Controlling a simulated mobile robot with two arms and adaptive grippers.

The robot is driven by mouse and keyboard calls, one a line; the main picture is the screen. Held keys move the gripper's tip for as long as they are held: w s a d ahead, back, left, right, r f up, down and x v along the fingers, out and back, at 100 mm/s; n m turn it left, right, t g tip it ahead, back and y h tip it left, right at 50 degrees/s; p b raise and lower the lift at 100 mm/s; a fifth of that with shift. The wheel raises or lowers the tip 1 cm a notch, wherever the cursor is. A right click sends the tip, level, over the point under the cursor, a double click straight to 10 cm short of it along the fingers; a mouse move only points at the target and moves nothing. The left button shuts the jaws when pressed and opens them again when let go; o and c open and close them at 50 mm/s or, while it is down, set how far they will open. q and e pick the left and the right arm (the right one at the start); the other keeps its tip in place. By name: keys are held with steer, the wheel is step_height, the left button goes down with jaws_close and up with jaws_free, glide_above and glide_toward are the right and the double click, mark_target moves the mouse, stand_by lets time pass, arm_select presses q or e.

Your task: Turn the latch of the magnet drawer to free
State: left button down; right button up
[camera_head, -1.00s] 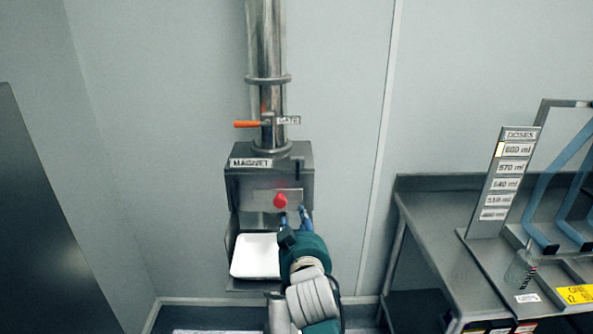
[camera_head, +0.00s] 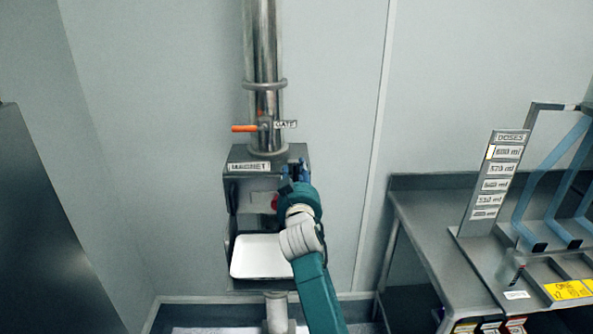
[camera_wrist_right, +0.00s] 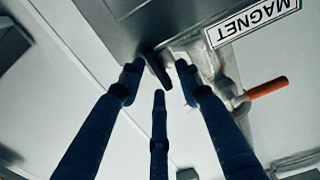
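The steel magnet box (camera_head: 238,157) with its MAGNET label hangs on the wall under the vertical pipe. The red knob (camera_head: 275,201) on its front is partly hidden by my right gripper (camera_head: 293,170), which is raised at the box's right side. In the right wrist view, the three dark blue fingers of my right gripper (camera_wrist_right: 157,72) are spread. A short dark lever (camera_wrist_right: 157,68), seemingly the latch, shows between their tips, by the box's edge. I cannot tell whether any finger touches it. In the head view the latch is hidden. My left gripper is not in view.
An orange gate handle (camera_head: 244,128) sits on the pipe just above the box. A white tray (camera_head: 262,273) rests below it. A steel table (camera_head: 430,225) with a DOSES board (camera_head: 497,176) stands at the right. A dark panel (camera_head: 30,220) stands at the left.

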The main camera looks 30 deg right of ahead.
steer(key=shift+w, duration=0.1)
jaws_close()
steer(key=shift+n, duration=0.3)
steer(key=n+p, duration=0.1)
steer(key=n, duration=0.1)
steer(key=shift+a+n, duration=0.1)
steer(key=shift+n, duration=0.3)
steer(key=n+p, duration=0.1)
steer(key=n, duration=0.2)
steer(key=n+p, duration=0.1)
steer(key=n, duration=0.3)
steer(key=a+n+p, duration=0.1)
steer(key=n, duration=0.2)
steer(key=shift+w+f+n+p, duration=0.15)
steer(key=shift+w+n+p, duration=0.15)
steer(key=shift+n+p, duration=0.1)
steer(key=shift+f+n+p, duration=0.2)
steer(key=shift+n+p, duration=0.4)
steer(key=shift+n, duration=1.2)
